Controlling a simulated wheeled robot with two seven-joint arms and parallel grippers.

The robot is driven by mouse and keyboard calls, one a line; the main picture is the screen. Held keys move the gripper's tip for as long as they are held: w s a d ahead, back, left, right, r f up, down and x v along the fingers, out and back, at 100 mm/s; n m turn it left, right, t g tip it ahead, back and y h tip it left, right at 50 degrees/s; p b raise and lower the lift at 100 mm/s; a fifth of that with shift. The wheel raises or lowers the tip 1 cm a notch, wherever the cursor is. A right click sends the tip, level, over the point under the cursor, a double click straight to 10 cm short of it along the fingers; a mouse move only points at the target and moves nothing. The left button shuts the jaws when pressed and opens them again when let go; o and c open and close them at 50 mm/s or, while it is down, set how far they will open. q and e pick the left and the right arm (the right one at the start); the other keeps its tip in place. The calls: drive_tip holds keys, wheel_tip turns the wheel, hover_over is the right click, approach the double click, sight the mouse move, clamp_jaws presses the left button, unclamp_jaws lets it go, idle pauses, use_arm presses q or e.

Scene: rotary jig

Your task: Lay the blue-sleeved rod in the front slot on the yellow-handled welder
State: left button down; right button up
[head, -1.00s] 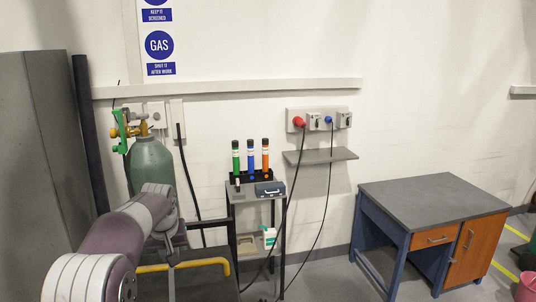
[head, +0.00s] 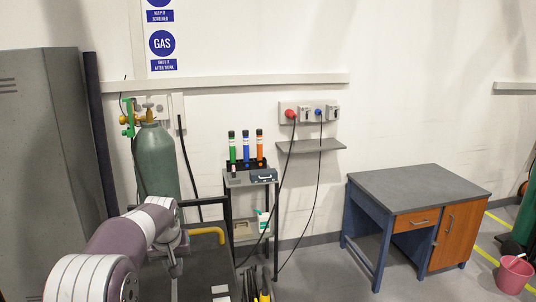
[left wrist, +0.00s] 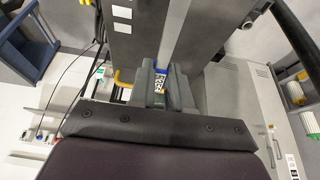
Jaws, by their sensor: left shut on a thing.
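In the left wrist view my left gripper (left wrist: 165,88) is shut on a small piece with a blue end and a white and yellow printed label, which looks like the blue-sleeved rod (left wrist: 161,69). Most of it is hidden between the fingers. The welder (head: 193,272) is a dark box low in the head view, with a yellow handle (head: 209,232), partly behind my left arm. A yellow handle also shows in the left wrist view (left wrist: 122,79), left of the fingers. The front slot cannot be made out. My left fingers are out of the head view, and my right gripper is in neither view.
A green gas cylinder (head: 156,165) stands behind the welder. A narrow cart (head: 250,185) to its right carries green, blue and orange tubes. Black cables hang from the wall sockets. A grey-topped desk (head: 420,188) and pink bucket (head: 514,272) stand right, with open floor before them.

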use_arm(q)
drive_tip(key=s+d+f+m+b, duration=0.15)
drive_tip(key=f+b, duration=0.25)
drive_tip(key=f, duration=0.5)
drive_tip(key=s+d+f+b, duration=0.1)
drive_tip(key=s+f+b, duration=0.25)
drive_tip(key=f, duration=0.65)
drive_tip(key=s+d+f+b, duration=0.1)
drive_tip(key=f+b, duration=0.4)
drive_tip(key=f, duration=0.4)
drive_tip(key=s+f+b, duration=0.3)
drive_tip(key=s+f, duration=0.2)
drive_tip(key=f, duration=0.2)
drive_tip(key=s+d+f+m+h+b, duration=0.1)
drive_tip(key=s+f+b, duration=0.2)
drive_tip(key=s+f, duration=0.2)
wheel_tip(320, 180, down, 3)
drive_tip(key=shift+d+r, duration=0.15)
drive_tip(key=shift+r, duration=0.05)
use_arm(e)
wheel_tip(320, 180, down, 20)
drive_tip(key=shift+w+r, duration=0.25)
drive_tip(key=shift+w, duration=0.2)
